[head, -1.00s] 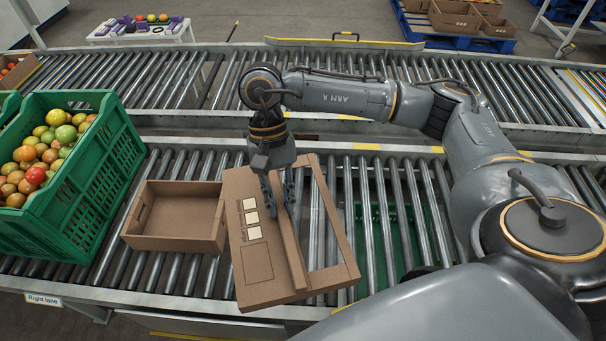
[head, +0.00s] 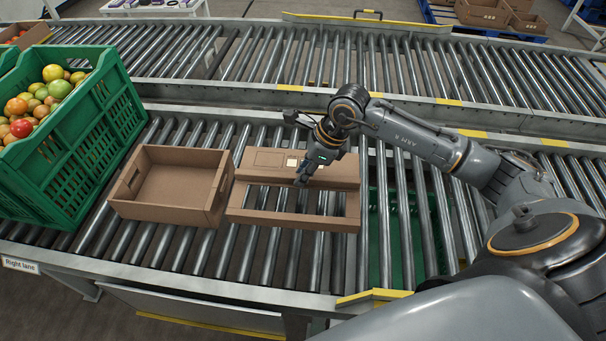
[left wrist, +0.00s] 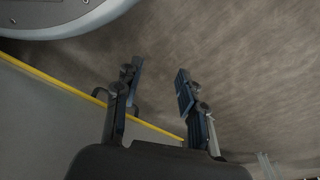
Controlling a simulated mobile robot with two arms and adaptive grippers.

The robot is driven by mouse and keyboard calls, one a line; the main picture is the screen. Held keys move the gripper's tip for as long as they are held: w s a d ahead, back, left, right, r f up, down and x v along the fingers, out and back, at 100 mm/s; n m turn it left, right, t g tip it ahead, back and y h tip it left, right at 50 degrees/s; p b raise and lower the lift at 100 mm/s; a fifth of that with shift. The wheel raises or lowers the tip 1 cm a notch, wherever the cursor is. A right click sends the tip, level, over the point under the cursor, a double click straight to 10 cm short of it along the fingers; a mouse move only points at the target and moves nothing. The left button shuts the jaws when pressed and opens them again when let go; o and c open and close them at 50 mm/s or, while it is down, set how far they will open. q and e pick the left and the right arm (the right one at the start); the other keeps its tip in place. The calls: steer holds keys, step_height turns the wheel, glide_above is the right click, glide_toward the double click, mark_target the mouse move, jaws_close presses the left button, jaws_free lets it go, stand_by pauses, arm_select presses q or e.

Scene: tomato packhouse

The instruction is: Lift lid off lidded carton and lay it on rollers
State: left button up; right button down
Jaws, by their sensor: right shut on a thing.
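The open brown carton (head: 166,219) stands upright on the near rollers (head: 245,258), empty inside. The brown cardboard lid (head: 262,218) is level just right of it, on or very close to the rollers; I cannot tell if it bears fully on them. Rollers show through its long cut-out. My right gripper (head: 301,181) is shut on the lid's middle strip and hides part of it and its printed labels. My left gripper (left wrist: 158,69) shows only in the left wrist view, open and empty above the floor.
A green crate of tomatoes (head: 75,150) stands left of the carton. Green crating (head: 405,240) shows under the rollers at right. A second roller line (head: 240,65) runs behind, mostly clear. A yellow-edged rail (head: 375,296) borders the front.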

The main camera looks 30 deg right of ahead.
mark_target(303, 189)
step_height(303, 189, down, 2)
steer(key=shift+f+b, duration=0.2)
steer(key=shift+b, duration=0.55)
step_height(303, 189, down, 3)
steer(key=shift+r+b, duration=0.2)
steer(key=shift+b, duration=0.65)
steer(key=shift+f+b, duration=0.6)
steer(key=shift+f, duration=0.1)
arm_select(q)
steer(key=w+r+t, duration=0.1)
steer(key=w+r, duration=0.2)
steer(key=r, duration=1.4)
steer(key=shift+w+r+b, duration=0.15)
steer(key=shift+w+b, duration=0.05)
steer(key=shift+b, duration=0.15)
arm_select(e)
steer(key=shift+f, duration=0.45)
arm_select(q)
steer(key=shift+d, duration=0.1)
arm_select(e)
steer(key=c, duration=1.2)
jaws_free()
steer(key=shift+o, duration=0.2)
steer(key=shift+c, duration=0.3)
